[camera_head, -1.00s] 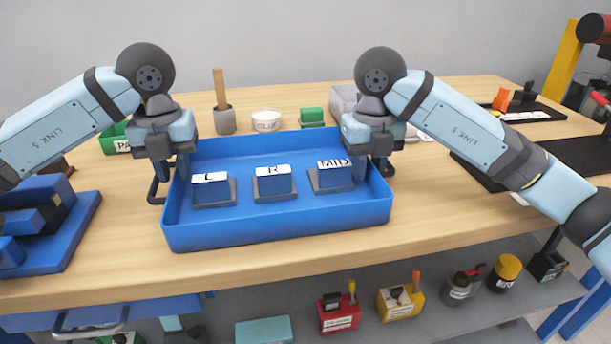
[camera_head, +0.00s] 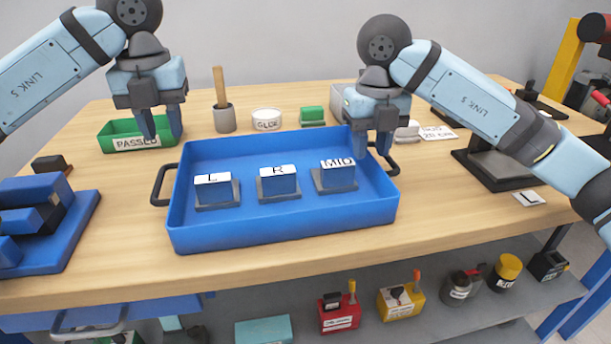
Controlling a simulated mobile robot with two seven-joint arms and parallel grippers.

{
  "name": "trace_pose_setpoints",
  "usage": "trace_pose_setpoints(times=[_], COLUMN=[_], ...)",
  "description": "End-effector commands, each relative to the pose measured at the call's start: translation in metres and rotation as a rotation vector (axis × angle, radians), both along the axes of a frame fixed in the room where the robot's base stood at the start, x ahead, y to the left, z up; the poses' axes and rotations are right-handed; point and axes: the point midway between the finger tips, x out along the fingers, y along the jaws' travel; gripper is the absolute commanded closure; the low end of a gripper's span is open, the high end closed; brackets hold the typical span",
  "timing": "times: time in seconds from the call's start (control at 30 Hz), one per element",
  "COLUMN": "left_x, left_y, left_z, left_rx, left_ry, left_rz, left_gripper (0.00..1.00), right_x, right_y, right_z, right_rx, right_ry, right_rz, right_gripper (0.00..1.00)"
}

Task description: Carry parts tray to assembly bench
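The blue parts tray (camera_head: 285,232) rests on the wooden assembly bench (camera_head: 330,258) near its front edge. It holds three blocks on dark bases, labelled L (camera_head: 214,190), R (camera_head: 278,182) and MID (camera_head: 337,177). Its dark left handle (camera_head: 161,186) is free; the right handle (camera_head: 391,160) is partly hidden. My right gripper (camera_head: 372,147) is open, with fingers apart near the tray's back right corner, beside the right handle.
The green PASSED bin (camera_head: 118,138), a brush in a grey pot (camera_head: 224,116), a white GLUE tub (camera_head: 266,120) and a green block (camera_head: 312,115) stand behind the tray. A blue fixture (camera_head: 48,235) is at left. A dark stand (camera_head: 490,165) is at right.

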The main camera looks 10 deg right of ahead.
Motion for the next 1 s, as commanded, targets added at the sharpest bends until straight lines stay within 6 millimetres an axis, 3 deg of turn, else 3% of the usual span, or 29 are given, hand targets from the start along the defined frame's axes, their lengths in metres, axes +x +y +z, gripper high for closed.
trace_pose_setpoints(times=[0.1, 0.3, 0.5, 0.83, 1.0], left_x=[0.000, 0.000, 0.000, 0.000, 0.000], left_y=[0.000, 0.000, 0.000, 0.000, 0.000], left_z=[0.000, 0.000, 0.000, 0.001, 0.033], left_rx=[0.000, -0.001, -0.001, -0.001, -0.001], left_ry=[0.000, -0.001, -0.001, -0.001, -0.002], left_rz=[0.000, 0.000, 0.000, 0.000, 0.001], left_gripper=[0.68, 0.68, 0.68, 0.68, 0.68], right_x=[0.000, 0.000, -0.001, -0.001, -0.001], right_y=[-0.001, -0.002, -0.002, -0.002, -0.002], right_z=[0.028, 0.061, 0.075, 0.077, 0.109], right_rx=[-0.002, -0.002, -0.002, -0.001, -0.001], right_ry=[-0.005, -0.002, 0.000, 0.001, -0.001], right_rz=[-0.002, -0.003, -0.003, -0.003, -0.003], right_gripper=[0.69, 0.69, 0.69, 0.69, 0.69])
